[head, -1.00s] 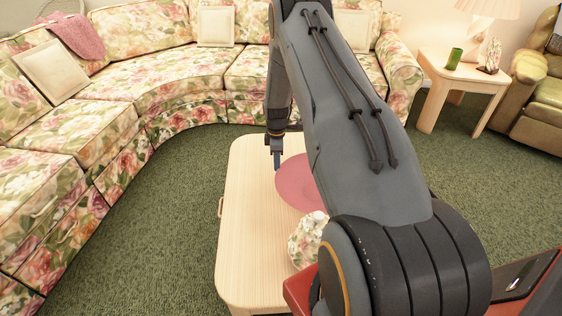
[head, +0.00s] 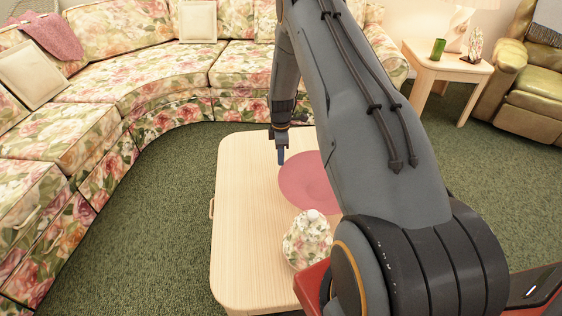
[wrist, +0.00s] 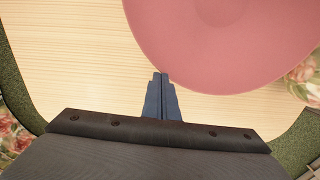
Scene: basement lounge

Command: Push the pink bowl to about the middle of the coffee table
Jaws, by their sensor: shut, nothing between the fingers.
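The pink bowl (head: 308,184) sits on the light wooden coffee table (head: 243,215), right of the table's middle line in the head view and partly hidden behind my arm. In the wrist view the pink bowl (wrist: 225,40) fills the upper right. My gripper (head: 281,160) is shut and empty, pointing down at the bowl's far left edge in the head view. In the wrist view my gripper's tips (wrist: 161,76) are at the bowl's rim; I cannot tell whether they touch it.
A floral lidded jar (head: 307,240) stands on the table on the near side of the bowl. The table's left part is bare. A floral sofa (head: 150,90) curves behind and left. A side table (head: 447,62) with a green cup (head: 438,49) is at the right.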

